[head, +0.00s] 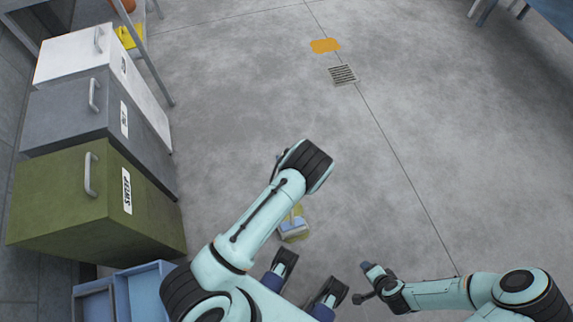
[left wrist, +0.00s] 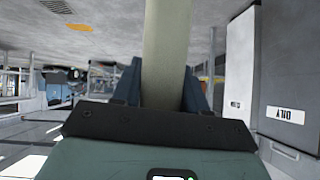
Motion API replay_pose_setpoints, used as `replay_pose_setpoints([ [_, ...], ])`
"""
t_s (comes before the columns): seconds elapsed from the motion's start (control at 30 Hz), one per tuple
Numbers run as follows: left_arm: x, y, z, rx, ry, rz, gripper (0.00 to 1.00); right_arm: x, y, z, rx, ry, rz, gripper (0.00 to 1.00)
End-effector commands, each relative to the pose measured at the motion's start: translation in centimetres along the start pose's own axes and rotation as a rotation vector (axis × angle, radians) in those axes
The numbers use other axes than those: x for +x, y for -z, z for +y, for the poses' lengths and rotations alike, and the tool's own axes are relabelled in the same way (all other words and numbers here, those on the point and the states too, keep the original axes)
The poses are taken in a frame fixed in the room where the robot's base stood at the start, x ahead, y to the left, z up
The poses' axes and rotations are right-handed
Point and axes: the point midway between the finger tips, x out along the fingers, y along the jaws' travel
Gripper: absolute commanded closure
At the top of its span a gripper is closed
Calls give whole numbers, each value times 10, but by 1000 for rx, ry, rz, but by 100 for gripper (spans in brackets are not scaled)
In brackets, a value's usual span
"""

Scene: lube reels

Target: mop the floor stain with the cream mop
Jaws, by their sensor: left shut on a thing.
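In the left wrist view my left gripper (left wrist: 166,92) is shut on the pale cream pole of the mop (left wrist: 166,40), which runs up between its two dark blue fingers. In the head view my left arm hides its jaws and most of the pole. A small pale blue-grey block (head: 294,226), perhaps the mop's head, shows beside that arm. A yellow-green patch on the floor (head: 295,237), perhaps the stain, lies around and under the block. My right gripper (head: 368,282) is low over the floor on the right; I cannot tell its opening, and nothing shows held in it.
White (head: 75,57), grey (head: 65,112) and green (head: 55,195) bins line the left side, with a blue crate (head: 145,290) in front. An orange patch (head: 325,46) and a floor drain (head: 343,75) lie farther off.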

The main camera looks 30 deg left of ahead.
Motion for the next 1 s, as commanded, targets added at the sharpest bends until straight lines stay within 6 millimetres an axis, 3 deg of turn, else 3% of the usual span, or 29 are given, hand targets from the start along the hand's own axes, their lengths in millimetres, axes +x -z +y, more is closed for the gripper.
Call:
replay_pose_setpoints([
  [0.2,20,7,0,10,7,14,100,13,-4,5,1,-2,-4,34],
  [0.53,32,24,3,5,8,42,100,20,-7,8,1,-3,-6,34],
  [1.0,68,56,10,-5,9,92,100,51,-15,18,3,-8,-16,34],
])
